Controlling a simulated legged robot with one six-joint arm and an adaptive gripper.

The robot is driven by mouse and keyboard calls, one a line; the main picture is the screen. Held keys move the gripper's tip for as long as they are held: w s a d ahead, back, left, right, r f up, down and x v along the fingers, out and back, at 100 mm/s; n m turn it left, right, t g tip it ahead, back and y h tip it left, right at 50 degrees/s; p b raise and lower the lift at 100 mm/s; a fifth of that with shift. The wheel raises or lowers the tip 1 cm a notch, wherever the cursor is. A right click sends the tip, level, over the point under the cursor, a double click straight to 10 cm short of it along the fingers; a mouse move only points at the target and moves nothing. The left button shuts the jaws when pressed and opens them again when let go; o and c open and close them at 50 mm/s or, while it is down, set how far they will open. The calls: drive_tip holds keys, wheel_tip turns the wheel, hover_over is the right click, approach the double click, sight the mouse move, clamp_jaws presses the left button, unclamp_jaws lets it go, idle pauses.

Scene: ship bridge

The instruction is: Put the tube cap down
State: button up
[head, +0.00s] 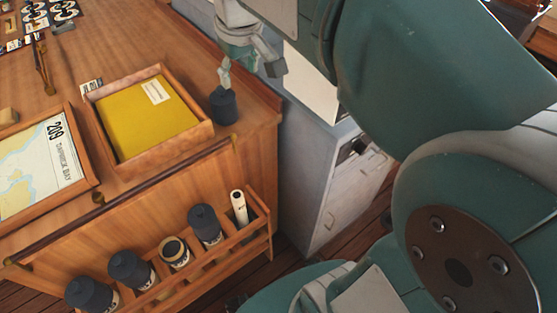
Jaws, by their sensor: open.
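The dark tube cap (222,105) stands on the wooden table top near its right corner, beside the yellow-lined tray. My gripper (240,66) is above and just behind the cap, with its jaws open. One pale fingertip shows directly over the cap; whether it touches the cap cannot be told. An uncapped tube (174,251) sits in the rack on the table's front, its round open end showing. Other tubes in the rack have dark caps on, such as one (205,223) to its right.
A wooden tray (207,135) with a yellow bottom and a framed chart (87,184) lie left of the cap. A dark rail (150,190) runs along the table's front edge. A white rolled paper (239,206) stands in the rack (262,228). A grey cabinet (325,195) stands right.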

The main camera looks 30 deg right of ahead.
drive_tip(key=s+f+m+t, duration=0.1)
drive_tip(key=s+f, duration=0.3)
drive_tip(key=s, duration=0.4)
drive_tip(key=s+f+m+t, duration=0.1)
drive_tip(key=s+f+m, duration=0.1)
drive_tip(key=s+f, duration=0.2)
drive_tip(key=s, duration=0.3)
drive_tip(key=shift+s+f+t, duration=0.35)
drive_tip(key=shift+t, duration=0.05)
idle(0.5)
